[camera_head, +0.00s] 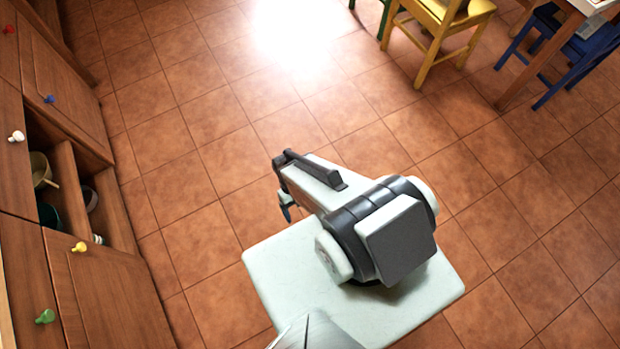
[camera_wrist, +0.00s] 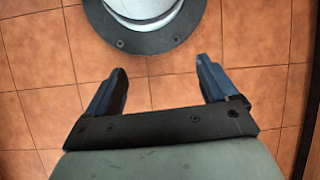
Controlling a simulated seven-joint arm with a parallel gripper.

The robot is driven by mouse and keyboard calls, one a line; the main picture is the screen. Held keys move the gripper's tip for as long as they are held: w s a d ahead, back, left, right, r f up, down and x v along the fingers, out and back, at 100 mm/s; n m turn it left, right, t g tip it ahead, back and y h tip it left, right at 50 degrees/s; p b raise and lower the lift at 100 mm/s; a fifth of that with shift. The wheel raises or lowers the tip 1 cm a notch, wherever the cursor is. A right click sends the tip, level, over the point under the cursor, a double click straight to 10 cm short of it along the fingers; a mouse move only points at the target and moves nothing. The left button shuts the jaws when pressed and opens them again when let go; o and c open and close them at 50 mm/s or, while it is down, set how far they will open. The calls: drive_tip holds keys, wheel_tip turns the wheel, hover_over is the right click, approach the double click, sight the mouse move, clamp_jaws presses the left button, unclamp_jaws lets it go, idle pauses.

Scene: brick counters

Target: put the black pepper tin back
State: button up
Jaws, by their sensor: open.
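No black pepper tin shows in either view. My gripper (camera_wrist: 160,75) is open and empty in the wrist view, its two dark fingers spread apart over the tiled floor. In the head view my arm is folded above my own pale base, and only a small part of the gripper (camera_head: 287,205) shows at the arm's far end.
A wooden cabinet (camera_head: 90,290) with coloured knobs runs along the left; its open shelf (camera_head: 66,180) holds bowls. A yellow chair (camera_head: 437,35) and a blue chair (camera_head: 575,45) stand by a table (camera_head: 545,55) at the top right. The tiled floor (camera_head: 200,150) between is clear.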

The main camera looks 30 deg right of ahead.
drive_tip(key=shift+m+g+h, duration=0.3)
drive_tip(key=shift+m+g, duration=0.2)
drive_tip(key=shift+g, duration=0.1)
drive_tip(key=s+d, duration=0.1)
drive_tip(key=s, duration=0.1)
drive_tip(key=s+d, duration=0.2)
drive_tip(key=shift+f, duration=0.15)
